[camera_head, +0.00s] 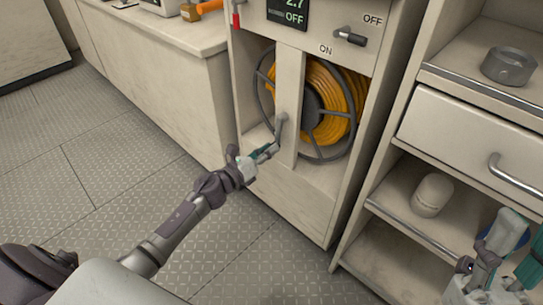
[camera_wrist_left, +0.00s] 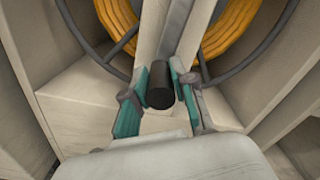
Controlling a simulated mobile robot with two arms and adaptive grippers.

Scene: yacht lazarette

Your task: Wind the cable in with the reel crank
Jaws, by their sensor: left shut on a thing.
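The cable reel is a dark spoked wheel with orange cable (camera_head: 335,95) wound on it, set inside a pale cabinet behind a central post. The crank arm (camera_head: 282,122) is grey and sits in front of that post. My left gripper (camera_head: 268,152) is shut on the crank's handle. In the left wrist view the handle's dark round grip (camera_wrist_left: 160,86) shows between the teal finger pads, and the orange cable (camera_wrist_left: 238,28) is behind it. My right gripper (camera_head: 511,250) is at the bottom right, with its fingers apart and partly cut off by the frame.
Above the reel are a display (camera_head: 288,13) reading 2.7 and OFF, and a black switch lever (camera_head: 350,36) between ON and OFF labels. The floor at left is clear.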

